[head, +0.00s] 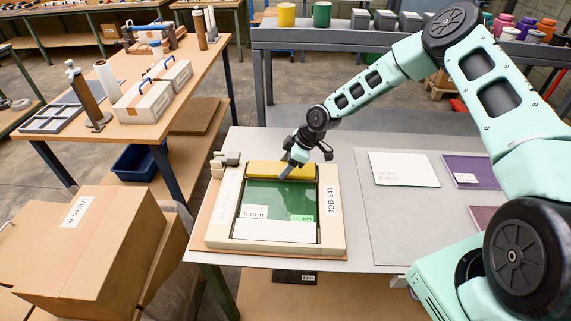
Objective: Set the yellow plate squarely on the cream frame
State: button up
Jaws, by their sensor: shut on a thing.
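The cream frame (331,213) lies on the table, marked JOB 641 on its right side. The yellow plate (265,169) shows as a narrow strip along the frame's back inner edge. My gripper (286,173) is shut on the yellow plate, its fingers coming down from above near the plate's middle. The fingers partly cover the plate. A dark green plate (268,196) with small labels fills the middle of the frame, in front of the yellow strip. A white plate (275,231) shows along the frame's front. Whether the yellow plate touches the frame is unclear.
A white plate (404,169) and a purple plate (470,171) lie on the grey mat (400,225) to the right. A small clamp-like part (229,159) sits at the frame's back left corner. Cardboard boxes (85,240) stand left of the table.

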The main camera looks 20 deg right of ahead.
jog(key=o, duration=1.1)
jog(key=shift+o, duration=0.2)
jog(key=b+v, duration=0.4)
jog(key=v, duration=1.3)
jog(key=shift+r, duration=0.2)
jog(key=s+a+r+g+h, duration=0.1)
jog(key=s+a+g+h, duration=0.2)
jog(key=s+a, duration=0.95)
jog(key=s+a+r+m+h+b, duration=0.1)
jog(key=s+r+m, duration=0.2)
jog(key=s, duration=0.8)
jog(key=s+a+r+m+h, duration=0.1)
jog(key=s+a+r+m, duration=0.1)
jog(key=s, duration=0.9)
jog(key=shift+s+r+m+t+b, duration=0.3)
jog(key=shift+s+r+m+b, duration=0.05)
jog(key=shift+r+m+b, duration=0.1)
